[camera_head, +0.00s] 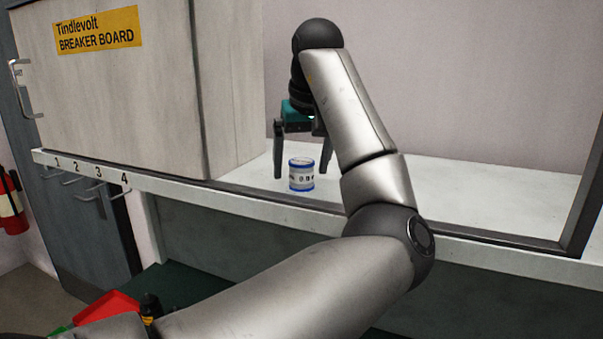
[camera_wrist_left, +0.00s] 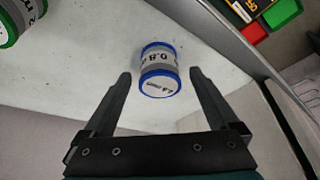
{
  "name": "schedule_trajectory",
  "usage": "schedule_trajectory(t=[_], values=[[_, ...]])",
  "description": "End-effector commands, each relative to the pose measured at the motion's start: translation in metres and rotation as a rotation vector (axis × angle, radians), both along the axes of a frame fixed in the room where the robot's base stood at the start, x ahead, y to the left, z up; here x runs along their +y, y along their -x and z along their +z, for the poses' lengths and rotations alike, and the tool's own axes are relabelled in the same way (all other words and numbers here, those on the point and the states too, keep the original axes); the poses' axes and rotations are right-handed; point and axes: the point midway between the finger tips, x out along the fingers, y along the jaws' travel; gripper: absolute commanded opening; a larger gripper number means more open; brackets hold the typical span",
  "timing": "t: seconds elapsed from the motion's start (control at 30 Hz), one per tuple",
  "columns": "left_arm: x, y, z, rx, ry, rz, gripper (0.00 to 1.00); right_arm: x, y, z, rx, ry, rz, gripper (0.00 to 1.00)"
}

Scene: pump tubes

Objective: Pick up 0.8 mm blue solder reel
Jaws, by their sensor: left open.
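The blue solder reel (camera_head: 301,175), white-labelled with blue rims, stands upright on the white shelf in the head view. In the left wrist view the reel (camera_wrist_left: 159,68) shows "0.8" on its label and lies between and just beyond the two fingertips. My left gripper (camera_head: 300,170) is open and empty, pointing down, with its fingers around the reel's sides but apart from it. Its fingers also show in the left wrist view (camera_wrist_left: 160,76). My right gripper is not in view.
A green-rimmed reel (camera_wrist_left: 20,18) stands at the upper left of the left wrist view. The breaker board cabinet (camera_head: 120,90) stands left of the gripper. The shelf's dark front edge (camera_head: 270,195) runs close to the reel. A red bin (camera_head: 108,306) sits low at the left.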

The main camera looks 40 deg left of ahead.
Motion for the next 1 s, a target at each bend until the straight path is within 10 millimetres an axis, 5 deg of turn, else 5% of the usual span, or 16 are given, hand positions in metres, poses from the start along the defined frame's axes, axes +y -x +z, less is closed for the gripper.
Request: schedule_trajectory(t=[0.17, 1.0], values=[[0.0001, 0.0001, 0.0001, 0.000, 0.000, 0.001, 0.94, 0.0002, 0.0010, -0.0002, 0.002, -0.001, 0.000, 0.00], [-0.0002, 0.0000, 0.0004, 0.000, 0.000, 0.000, 0.00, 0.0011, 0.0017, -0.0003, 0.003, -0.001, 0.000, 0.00]])
